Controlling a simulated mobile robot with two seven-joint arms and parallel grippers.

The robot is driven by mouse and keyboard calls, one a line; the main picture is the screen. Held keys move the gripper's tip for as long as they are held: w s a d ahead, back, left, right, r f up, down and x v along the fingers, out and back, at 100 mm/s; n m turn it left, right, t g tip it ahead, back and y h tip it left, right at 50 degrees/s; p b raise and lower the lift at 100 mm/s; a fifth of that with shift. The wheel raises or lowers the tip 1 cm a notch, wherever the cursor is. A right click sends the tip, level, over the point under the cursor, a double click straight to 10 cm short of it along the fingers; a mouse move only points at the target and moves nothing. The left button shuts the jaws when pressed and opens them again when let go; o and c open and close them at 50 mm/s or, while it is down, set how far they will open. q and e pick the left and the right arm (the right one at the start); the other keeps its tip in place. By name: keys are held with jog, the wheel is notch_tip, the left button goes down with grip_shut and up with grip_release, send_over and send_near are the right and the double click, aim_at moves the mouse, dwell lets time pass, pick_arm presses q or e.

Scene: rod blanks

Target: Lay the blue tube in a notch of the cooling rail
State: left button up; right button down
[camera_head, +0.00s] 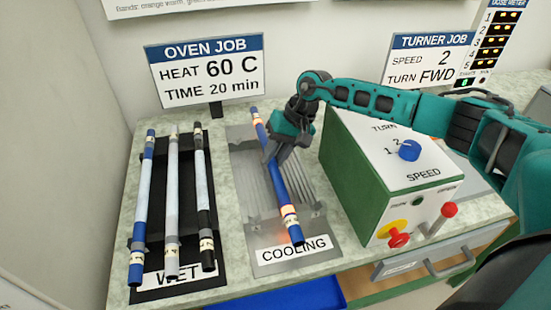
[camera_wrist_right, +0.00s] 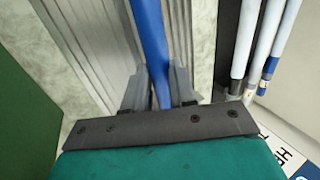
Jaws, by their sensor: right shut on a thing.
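The blue tube (camera_head: 282,188) has glowing orange bands near both ends. It lies lengthwise over the grey ridged cooling rail (camera_head: 254,185), its near end by the COOLING label. My right gripper (camera_head: 272,158) is shut on the tube's upper middle part. In the right wrist view the blue tube (camera_wrist_right: 153,45) runs between the two fingers (camera_wrist_right: 158,92), with the ridged metal of the rail (camera_wrist_right: 85,35) beside it. I cannot tell whether the tube touches the rail or sits in a notch. My left gripper is not in view.
A green and white turner box (camera_head: 352,178) with knob and levers stands close on the rail's right. An OVEN JOB sign (camera_head: 205,71) stands behind. A blue bin (camera_head: 310,294) shows below the front edge.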

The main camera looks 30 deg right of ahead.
jog(key=shift+f, duration=0.95)
jog(key=shift+f, duration=0.15)
jog(key=c, duration=0.9)
grip_release()
jog(key=shift+r, duration=0.2)
